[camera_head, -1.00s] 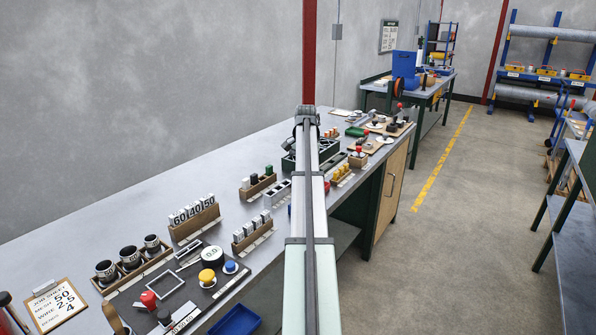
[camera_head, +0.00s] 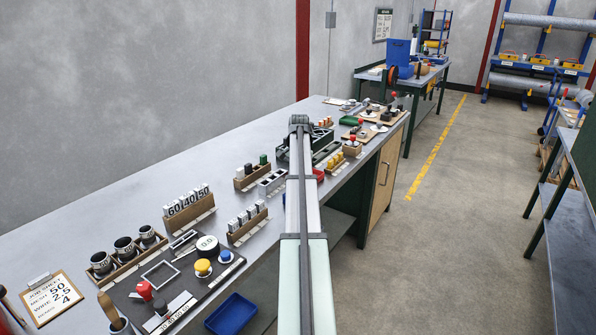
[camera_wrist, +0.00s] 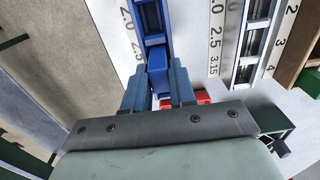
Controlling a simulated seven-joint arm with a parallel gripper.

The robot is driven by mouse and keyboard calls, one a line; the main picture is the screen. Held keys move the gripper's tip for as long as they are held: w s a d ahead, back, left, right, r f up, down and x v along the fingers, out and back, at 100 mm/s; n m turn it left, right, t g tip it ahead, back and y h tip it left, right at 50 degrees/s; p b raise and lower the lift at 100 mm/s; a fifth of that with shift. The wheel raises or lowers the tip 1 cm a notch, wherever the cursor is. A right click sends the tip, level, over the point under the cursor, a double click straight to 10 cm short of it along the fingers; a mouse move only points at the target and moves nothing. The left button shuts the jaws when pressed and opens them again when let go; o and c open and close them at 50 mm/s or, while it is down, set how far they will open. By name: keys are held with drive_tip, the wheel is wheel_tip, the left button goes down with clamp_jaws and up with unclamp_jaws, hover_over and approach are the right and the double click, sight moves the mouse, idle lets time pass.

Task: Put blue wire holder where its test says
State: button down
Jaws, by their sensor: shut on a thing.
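The blue wire holder (camera_wrist: 153,24) shows in the wrist view as a blue channel with a dark slot, its near end a solid blue block between the fingers. My gripper (camera_wrist: 160,88) is shut on that block. A white strip printed 2.0 and 2.5 lies beside the holder on the left. I cannot tell whether the holder touches the surface under it. In the head view my arm hides the gripper and the holder. The job sheet (camera_head: 52,299) at lower left reads mesh 50, wire 2.5 and what looks like bends 4.
A metal channel (camera_wrist: 258,35) with a numbered scale lies right of the holder. A red piece (camera_wrist: 176,99) is behind the fingers. On the workbench (camera_head: 100,222) stand a number-block rack (camera_head: 190,208), a cup rack (camera_head: 128,254) and a blue bin (camera_head: 231,314). The aisle at right is clear.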

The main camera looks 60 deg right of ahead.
drive_tip(key=shift+f, duration=0.5)
drive_tip(key=c, duration=0.8)
unclamp_jaws()
drive_tip(key=shift+c, duration=0.2)
drive_tip(key=shift+r, duration=0.15)
wheel_tip(320, 180, up, 14)
drive_tip(key=shift+f, duration=0.2)
drive_tip(key=shift+s, duration=0.1)
